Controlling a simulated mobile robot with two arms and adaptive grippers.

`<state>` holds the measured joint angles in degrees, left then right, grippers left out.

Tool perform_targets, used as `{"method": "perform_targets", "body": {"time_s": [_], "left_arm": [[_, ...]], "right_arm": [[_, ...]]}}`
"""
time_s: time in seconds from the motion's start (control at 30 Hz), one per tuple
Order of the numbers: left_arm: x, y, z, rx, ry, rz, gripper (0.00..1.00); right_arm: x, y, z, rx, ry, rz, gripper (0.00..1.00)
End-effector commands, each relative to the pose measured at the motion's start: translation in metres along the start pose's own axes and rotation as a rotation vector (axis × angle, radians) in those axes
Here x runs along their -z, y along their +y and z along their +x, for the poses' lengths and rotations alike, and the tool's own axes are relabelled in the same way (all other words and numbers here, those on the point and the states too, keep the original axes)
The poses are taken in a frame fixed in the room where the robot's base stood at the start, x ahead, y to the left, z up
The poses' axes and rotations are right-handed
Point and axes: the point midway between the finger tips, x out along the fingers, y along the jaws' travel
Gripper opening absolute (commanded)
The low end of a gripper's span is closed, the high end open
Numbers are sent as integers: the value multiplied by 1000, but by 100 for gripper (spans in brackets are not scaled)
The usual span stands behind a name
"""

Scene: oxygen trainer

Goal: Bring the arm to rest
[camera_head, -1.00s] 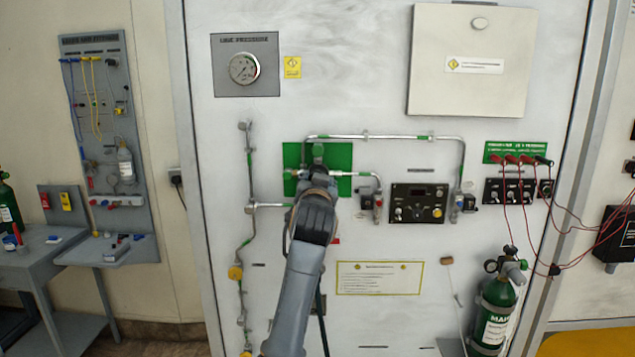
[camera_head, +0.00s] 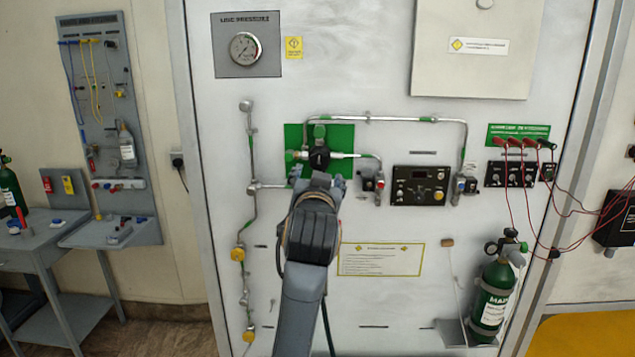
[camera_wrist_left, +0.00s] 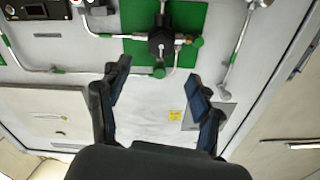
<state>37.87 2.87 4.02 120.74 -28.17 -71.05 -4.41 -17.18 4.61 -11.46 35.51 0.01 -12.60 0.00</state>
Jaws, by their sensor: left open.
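My left gripper (camera_head: 320,182) is in front of the white panel (camera_head: 365,215), just below the black valve body (camera_head: 319,158) on its green plate (camera_head: 343,138). In the head view my own wrist hides most of the gripper. In the left wrist view the gripper (camera_wrist_left: 160,82) has two dark fingers spread apart with nothing between them. The valve body (camera_wrist_left: 161,42) and green plate (camera_wrist_left: 188,17) show beyond the fingertips there, apart from them. My right gripper is in neither view.
Metal pipes (camera_head: 390,119) and a black switch box (camera_head: 419,185) are on the panel around the valve. A green cylinder (camera_head: 492,300) stands at the lower right with red cables (camera_head: 565,212) nearby. A grey bench (camera_head: 45,240) is at the left.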

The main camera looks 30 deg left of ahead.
Motion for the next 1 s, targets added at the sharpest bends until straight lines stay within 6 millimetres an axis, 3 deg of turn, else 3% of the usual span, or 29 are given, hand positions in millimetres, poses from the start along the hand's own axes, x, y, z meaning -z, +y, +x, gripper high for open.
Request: {"method": "perform_targets", "body": {"time_s": [0.23,0.8,0.93,1.0], "left_arm": [[0,0,-21,-1,-1,0,65],[-2,2,-21,-3,-4,4,65],[-27,24,-8,-40,-40,45,65],[-55,48,4,-84,-78,86,65]], "right_arm": [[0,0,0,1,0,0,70],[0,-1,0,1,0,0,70],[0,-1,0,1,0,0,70],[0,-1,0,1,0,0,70]]}}
